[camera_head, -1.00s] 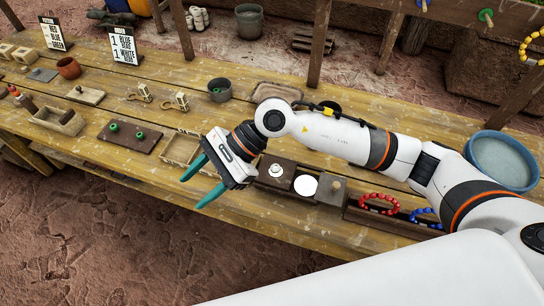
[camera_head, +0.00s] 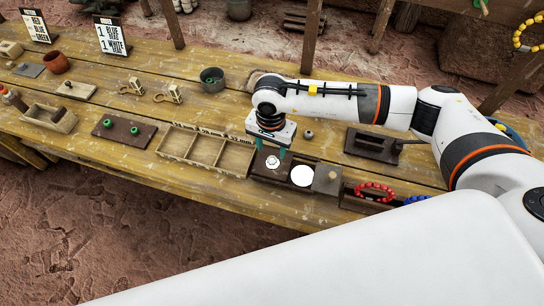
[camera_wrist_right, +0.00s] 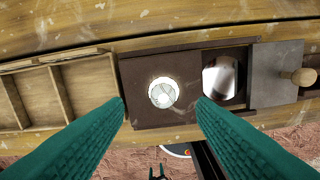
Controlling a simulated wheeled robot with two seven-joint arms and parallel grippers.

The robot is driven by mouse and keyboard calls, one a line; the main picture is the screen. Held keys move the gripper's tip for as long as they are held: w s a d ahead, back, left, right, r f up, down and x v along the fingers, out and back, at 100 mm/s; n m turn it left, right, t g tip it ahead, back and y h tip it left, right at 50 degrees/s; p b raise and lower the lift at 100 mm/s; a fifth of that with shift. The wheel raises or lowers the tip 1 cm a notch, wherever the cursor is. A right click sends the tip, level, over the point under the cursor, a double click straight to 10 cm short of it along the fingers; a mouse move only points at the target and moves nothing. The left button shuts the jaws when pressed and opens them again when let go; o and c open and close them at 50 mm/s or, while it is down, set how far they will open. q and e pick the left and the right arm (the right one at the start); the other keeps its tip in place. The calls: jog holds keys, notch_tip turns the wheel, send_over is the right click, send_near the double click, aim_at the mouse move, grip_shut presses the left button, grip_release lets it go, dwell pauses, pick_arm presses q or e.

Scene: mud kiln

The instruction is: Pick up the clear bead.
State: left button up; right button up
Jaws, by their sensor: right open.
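The clear bead (camera_head: 272,161) looks like a small whitish round piece on the left part of a dark brown box near the table's front edge. In the right wrist view the bead (camera_wrist_right: 163,92) looks pale and faceted and lies on the dark surface (camera_wrist_right: 140,68). My right gripper (camera_head: 271,150) points down close over it. In the right wrist view the green fingers of my right gripper (camera_wrist_right: 160,104) are apart, one on each side of the bead, with nothing held. I cannot tell the exact height gap. My left gripper is not in view.
Right of the bead are a bright white disc (camera_head: 302,175) and a sliding lid with a knob (camera_head: 327,181). A compartmented wooden tray (camera_head: 205,150) adjoins on the left. Red beads (camera_head: 375,190) lie further right. A dark tool tray (camera_head: 372,147) stands behind.

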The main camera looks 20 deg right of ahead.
aim_at(272, 158)
jog(key=f+p, duration=0.1)
jog(key=f, duration=0.1)
jog(key=f+p, duration=0.1)
jog(key=f, duration=0.1)
jog(key=shift+s+d+f, duration=0.1)
jog(key=shift+s+f, duration=0.1)
jog(key=shift+f, duration=0.3)
grip_shut()
jog(key=shift+r, duration=0.1)
notch_tip(272, 158, up, 9)
jog(key=b, duration=0.3)
jog(key=shift+w, duration=0.1)
jog(key=shift+r, duration=0.45)
